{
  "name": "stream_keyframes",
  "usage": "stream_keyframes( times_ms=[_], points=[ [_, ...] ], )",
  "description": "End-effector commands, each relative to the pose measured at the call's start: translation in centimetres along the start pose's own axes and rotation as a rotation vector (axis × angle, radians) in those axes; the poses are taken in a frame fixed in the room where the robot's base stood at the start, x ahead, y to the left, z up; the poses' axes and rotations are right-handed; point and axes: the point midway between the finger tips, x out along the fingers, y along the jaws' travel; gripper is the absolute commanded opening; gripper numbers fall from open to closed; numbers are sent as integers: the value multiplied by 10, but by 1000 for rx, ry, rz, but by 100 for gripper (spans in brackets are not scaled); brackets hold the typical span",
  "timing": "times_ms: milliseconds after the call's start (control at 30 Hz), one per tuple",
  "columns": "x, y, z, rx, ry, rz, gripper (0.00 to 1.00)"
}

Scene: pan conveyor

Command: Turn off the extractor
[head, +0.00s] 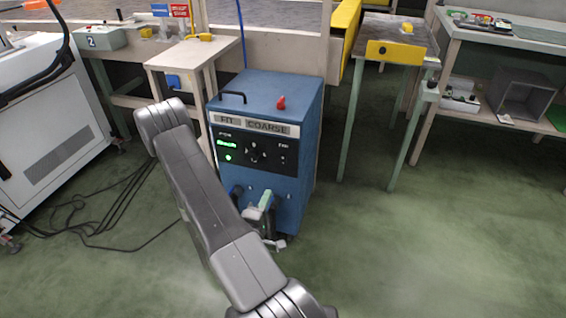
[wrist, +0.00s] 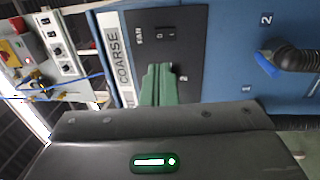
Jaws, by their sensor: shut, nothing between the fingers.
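The extractor (head: 305,130) is a blue box on the floor, labelled COARSE. Its black front panel has a lit green display (head: 227,143) and a green light below it. A small black rocker switch (wrist: 166,33) marked 0, under the word FAN, shows near the panel edge in the wrist view; it is also at the panel's right in the head view (head: 283,160). My gripper (wrist: 158,70) has green fingers, shut and empty, in front of the panel and apart from the switch in the picture. Its body hides part of the panel. I cannot tell whether the fingers touch the panel.
A black hose with a blue cuff (wrist: 268,64) leaves the extractor near port 2. A red knob (head: 281,102) and a black handle (head: 232,96) are on its top. A wooden bench (head: 192,53) stands behind left. Cables (head: 90,215) lie on the floor; floor at right is clear.

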Motion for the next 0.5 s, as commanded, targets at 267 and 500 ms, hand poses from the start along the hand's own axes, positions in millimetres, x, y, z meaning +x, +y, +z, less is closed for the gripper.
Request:
stream_keyframes(
  times_ms=[267, 500],
  points=[
    [2, 0, 0, 1, -2, 0, 0],
    [29, 0, 2, 3, -6, 3, 0]
  ],
)
